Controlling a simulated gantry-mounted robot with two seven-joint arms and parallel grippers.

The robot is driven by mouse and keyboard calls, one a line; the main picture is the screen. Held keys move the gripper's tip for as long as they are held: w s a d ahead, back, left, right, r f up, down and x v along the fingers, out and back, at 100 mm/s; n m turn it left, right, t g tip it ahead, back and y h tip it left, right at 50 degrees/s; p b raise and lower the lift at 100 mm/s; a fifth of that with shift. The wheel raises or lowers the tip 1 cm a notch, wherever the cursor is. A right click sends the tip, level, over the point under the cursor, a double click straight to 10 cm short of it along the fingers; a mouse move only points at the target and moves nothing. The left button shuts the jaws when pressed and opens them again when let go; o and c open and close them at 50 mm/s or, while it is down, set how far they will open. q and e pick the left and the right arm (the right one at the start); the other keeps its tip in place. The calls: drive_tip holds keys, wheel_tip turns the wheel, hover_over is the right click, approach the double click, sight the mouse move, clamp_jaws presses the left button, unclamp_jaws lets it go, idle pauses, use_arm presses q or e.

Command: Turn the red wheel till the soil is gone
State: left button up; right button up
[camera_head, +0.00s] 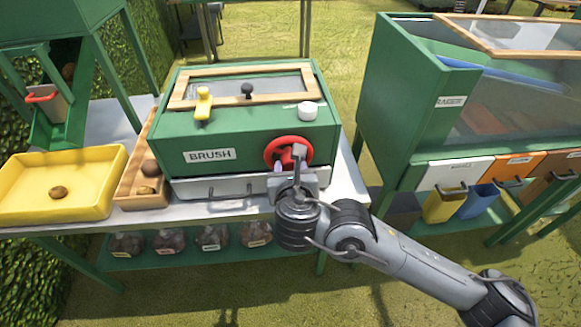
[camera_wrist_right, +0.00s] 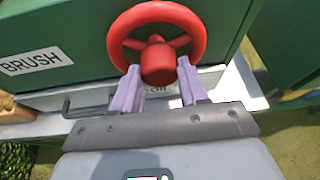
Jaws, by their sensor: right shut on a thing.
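The red wheel (camera_head: 289,140) is on the front of the green box marked BRUSH (camera_head: 237,140), at its right end. In the right wrist view the red wheel (camera_wrist_right: 119,27) has spokes and a round red hub (camera_wrist_right: 158,62). My right gripper (camera_head: 291,168) reaches the wheel from the front. Its two pale purple fingers (camera_wrist_right: 158,72) stand on either side of the hub and are shut on it. The box has a framed clear window (camera_head: 270,86) on top. I cannot make out any soil through it. My left gripper is not in view.
A larger green machine (camera_head: 418,110) stands right.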

drive_tip(key=shift+d+m+y, duration=0.15)
drive_tip(key=shift+m+y, duration=0.45)
drive_tip(key=shift+m, duration=0.4)
drive_tip(key=shift+d+f+m+y, duration=0.1)
drive_tip(key=shift+f+m+y, duration=0.05)
drive_tip(key=shift+m+y, duration=0.9)
drive_tip(key=m+t+y+b, duration=0.1)
drive_tip(key=m, duration=0.3)
drive_tip(key=m+t+y+b, duration=0.1)
drive_tip(key=m+y+b, duration=0.1)
drive_tip(key=m, duration=0.3)
drive_tip(key=m+t+y+b, duration=0.1)
drive_tip(key=m+y, duration=0.1)
drive_tip(key=m, duration=0.2)
drive_tip(key=shift+d+f+m, duration=0.1)
drive_tip(key=shift+f+m, duration=0.15)
drive_tip(key=shift+f, duration=0.05)
drive_tip(key=m+t+p, duration=0.1)
drive_tip(key=m+t, duration=0.1)
drive_tip(key=m, duration=0.1)
drive_tip(key=shift+m, duration=0.4)
drive_tip(key=shift+m+t+h+p, duration=0.25)
drive_tip(key=shift+m+t+p, duration=0.25)
drive_tip(key=shift+m, duration=0.7)
drive_tip(key=shift+m+h+p, duration=0.3)
drive_tip(key=shift+m+p, duration=0.05)
drive_tip(key=shift+m, duration=0.35)
drive_tip(key=shift+f, duration=0.1)
